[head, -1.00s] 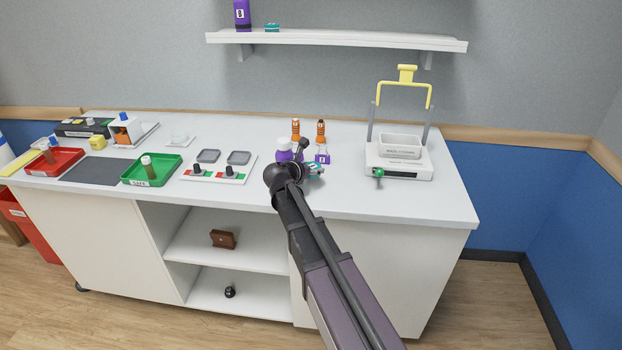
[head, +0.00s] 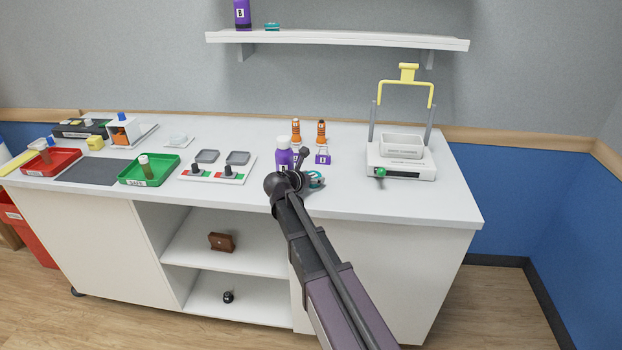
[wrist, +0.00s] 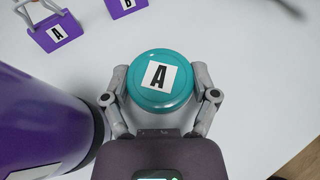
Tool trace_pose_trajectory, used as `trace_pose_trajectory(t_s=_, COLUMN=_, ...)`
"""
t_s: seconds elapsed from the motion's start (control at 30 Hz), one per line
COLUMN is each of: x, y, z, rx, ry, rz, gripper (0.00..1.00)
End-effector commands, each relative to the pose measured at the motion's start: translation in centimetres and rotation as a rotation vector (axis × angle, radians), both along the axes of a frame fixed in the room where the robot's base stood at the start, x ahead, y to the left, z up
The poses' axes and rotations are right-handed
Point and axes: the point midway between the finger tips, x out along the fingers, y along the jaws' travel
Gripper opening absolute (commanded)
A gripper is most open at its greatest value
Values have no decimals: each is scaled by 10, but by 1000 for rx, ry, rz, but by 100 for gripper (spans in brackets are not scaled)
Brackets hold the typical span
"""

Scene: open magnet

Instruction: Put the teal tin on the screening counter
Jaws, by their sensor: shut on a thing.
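The teal tin (wrist: 160,84), a round lidded tin with a white "A" label, is between the two fingers of my gripper (wrist: 160,80) in the wrist view. The fingers are shut on its sides. In the head view the tin (head: 317,180) shows just right of my wrist, at the front part of the white screening counter (head: 400,205). My arm hides part of it. I cannot tell whether its base touches the counter.
A purple bottle (head: 284,152) stands close to the left of my gripper. Two purple labelled padlocks (wrist: 58,30) (wrist: 128,5) and orange bottles (head: 296,128) stand behind. Another teal tin (head: 272,27) is on the wall shelf (head: 340,40). Counter to the right is clear up to the scale-like device (head: 400,172).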

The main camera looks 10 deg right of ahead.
Motion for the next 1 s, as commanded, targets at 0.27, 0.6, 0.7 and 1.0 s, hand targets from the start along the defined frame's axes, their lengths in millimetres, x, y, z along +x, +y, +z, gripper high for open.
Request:
trace_pose_trajectory(t_s=0.27, x=0, y=0, z=-3, rx=0, ry=0, rz=0, gripper=91)
trace_pose_trajectory(t_s=0.6, x=0, y=-1, z=-3, rx=0, ry=0, rz=-1, gripper=91)
trace_pose_trajectory(t_s=0.7, x=0, y=-1, z=-2, rx=0, ry=0, rz=-1, gripper=91)
trace_pose_trajectory(t_s=1.0, x=-11, y=10, z=8, rx=0, ry=0, rz=0, gripper=91)
